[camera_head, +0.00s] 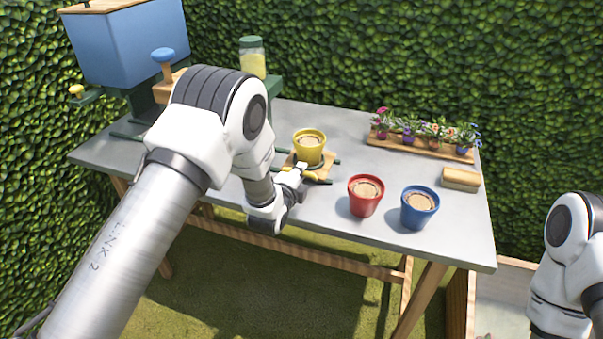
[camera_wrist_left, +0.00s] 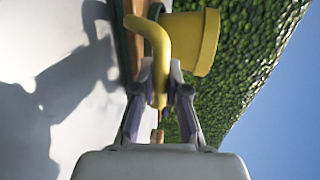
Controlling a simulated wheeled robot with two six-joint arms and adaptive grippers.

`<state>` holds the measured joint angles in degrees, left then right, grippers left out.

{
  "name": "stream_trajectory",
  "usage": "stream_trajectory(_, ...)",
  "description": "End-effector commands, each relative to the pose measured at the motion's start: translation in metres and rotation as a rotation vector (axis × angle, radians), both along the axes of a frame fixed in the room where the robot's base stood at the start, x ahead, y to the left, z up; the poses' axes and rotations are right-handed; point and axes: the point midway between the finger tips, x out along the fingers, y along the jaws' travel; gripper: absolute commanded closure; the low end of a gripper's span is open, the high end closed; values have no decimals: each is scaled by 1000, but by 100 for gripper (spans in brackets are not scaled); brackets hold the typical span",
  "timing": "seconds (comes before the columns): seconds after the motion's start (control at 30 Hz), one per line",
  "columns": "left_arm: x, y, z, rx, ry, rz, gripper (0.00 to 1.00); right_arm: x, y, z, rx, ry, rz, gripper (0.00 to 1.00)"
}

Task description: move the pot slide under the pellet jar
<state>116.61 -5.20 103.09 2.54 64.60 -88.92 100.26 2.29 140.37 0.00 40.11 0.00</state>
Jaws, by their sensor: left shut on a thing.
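The pot slide (camera_head: 289,163) is a small wooden board on dark green rails, bearing a yellow pot (camera_head: 309,147) filled with brown soil. The yellow pot also shows in the left wrist view (camera_wrist_left: 200,40), beside the handle. The pellet jar (camera_head: 252,62), with a green lid and yellowish contents, stands on a green stand behind my left arm. My arm hides the stand's lower part and the rails' middle. My right gripper is out of view.
A red pot (camera_head: 366,204) and a blue pot (camera_head: 420,216) stand right of the slide. A wooden flower tray (camera_head: 420,150) and a tan block (camera_head: 461,179) lie farther right. A blue bin (camera_head: 130,45) stands at the left. The table's front edge is nearby.

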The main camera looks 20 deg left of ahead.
Motion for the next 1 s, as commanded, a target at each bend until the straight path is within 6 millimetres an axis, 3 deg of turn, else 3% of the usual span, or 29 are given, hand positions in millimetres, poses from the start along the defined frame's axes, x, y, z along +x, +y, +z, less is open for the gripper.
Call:
stream_trajectory(0.27,1,40,-1,-2,-1,5,100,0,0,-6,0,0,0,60)
stream_trajectory(0.7,5,150,1,-2,-2,6,100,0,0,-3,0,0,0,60)
stream_trajectory(1.0,6,200,0,0,0,2,100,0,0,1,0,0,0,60)
